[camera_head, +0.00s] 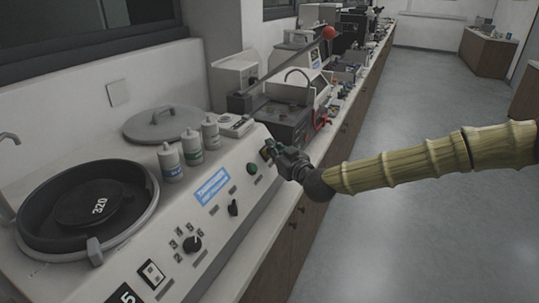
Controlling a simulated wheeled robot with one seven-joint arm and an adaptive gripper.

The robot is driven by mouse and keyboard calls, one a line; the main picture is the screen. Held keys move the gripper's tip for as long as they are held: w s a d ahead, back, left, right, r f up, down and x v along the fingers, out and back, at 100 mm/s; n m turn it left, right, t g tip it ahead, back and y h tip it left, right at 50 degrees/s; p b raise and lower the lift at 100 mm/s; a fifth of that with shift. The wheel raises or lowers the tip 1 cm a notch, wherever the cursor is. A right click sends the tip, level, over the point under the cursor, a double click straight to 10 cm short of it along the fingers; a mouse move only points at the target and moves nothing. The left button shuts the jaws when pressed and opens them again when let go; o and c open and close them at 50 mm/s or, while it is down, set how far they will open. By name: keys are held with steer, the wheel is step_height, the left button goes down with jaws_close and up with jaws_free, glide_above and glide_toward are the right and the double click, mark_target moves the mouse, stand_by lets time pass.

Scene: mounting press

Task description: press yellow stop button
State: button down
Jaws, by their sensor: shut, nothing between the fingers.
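A small yellow patch (265,154), which looks like the stop button, shows at the upper right end of the sloped control panel (221,211), partly hidden behind my gripper. A round green button (252,168) is just below and left of it. My gripper (270,149) is shut and empty, with its fingertips right at the yellow patch. I cannot tell whether the fingertips touch the button or hover in front of it.
The panel also has a black knob (192,244), a black switch (233,208) and a blue label (212,187). Several white bottles (170,162) stand behind it, near a round lid (163,124). More equipment fills the bench beyond; the floor (430,130) to the right is clear.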

steer(key=shift+s+d+r, duration=0.1)
steer(key=shift+d+r, duration=0.05)
steer(key=shift+d, duration=0.05)
stand_by(0.7)
steer(key=s+d+r+p, duration=0.1)
steer(key=s+d+r, duration=0.1)
steer(key=d+r, duration=0.1)
steer(key=shift+d+r, duration=0.3)
steer(key=shift+d, duration=0.45)
steer(key=shift+f, duration=0.1)
stand_by(0.5)
